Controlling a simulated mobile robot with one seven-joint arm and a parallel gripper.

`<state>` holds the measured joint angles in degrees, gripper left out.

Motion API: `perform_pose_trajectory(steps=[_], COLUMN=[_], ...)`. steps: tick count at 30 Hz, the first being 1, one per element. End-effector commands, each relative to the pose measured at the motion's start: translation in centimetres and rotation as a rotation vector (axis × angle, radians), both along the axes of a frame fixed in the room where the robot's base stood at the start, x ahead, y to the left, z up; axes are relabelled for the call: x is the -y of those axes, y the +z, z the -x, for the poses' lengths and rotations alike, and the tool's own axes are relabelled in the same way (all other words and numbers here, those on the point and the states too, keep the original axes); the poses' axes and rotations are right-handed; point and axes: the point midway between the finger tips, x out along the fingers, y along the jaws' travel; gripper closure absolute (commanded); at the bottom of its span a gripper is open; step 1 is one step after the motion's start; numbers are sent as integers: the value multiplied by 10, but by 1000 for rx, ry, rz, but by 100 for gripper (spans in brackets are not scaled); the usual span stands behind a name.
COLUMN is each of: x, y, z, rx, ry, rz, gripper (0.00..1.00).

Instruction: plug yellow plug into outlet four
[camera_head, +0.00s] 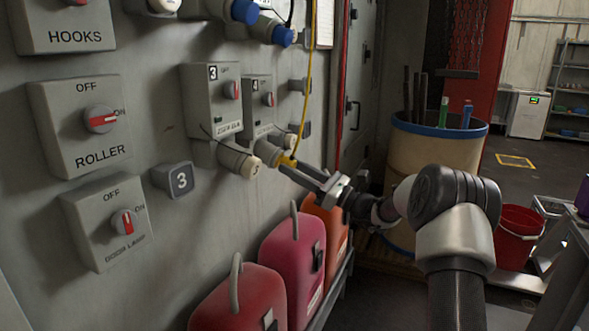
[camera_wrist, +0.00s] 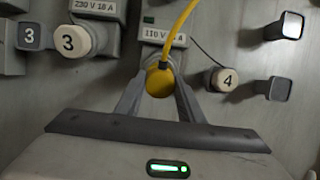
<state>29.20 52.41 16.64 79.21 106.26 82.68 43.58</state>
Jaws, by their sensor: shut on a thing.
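My gripper (camera_head: 292,170) is shut on the yellow plug (camera_head: 286,160), with one finger on each side of it. In the wrist view the plug (camera_wrist: 160,82) sits between the fingertips (camera_wrist: 160,92), and its yellow cable rises from it. The grey box of outlet four (camera_head: 257,100) is on the wall, and its socket (camera_head: 267,152) points down and outward. The plug is in line with the socket mouth and appears to meet it; how deep it sits is hidden. Outlet four's cap (camera_wrist: 224,80) hangs aside on its cord, to the right of the plug.
Outlet three (camera_head: 211,100) is close on the left, its cap (camera_head: 240,162) marked 3. Blue plugs (camera_head: 282,36) are above. Red and orange canisters (camera_head: 293,255) stand below along the wall. A blue-rimmed drum (camera_head: 420,160) stands right of my gripper.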

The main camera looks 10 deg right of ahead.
Motion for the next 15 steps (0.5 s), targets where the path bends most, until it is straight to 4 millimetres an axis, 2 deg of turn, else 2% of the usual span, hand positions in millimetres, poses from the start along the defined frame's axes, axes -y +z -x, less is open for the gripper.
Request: perform_pose_trajectory(steps=[15], x=[-5], y=[3], z=[-3], rx=[1], ry=[1], rz=[-1], gripper=[100])
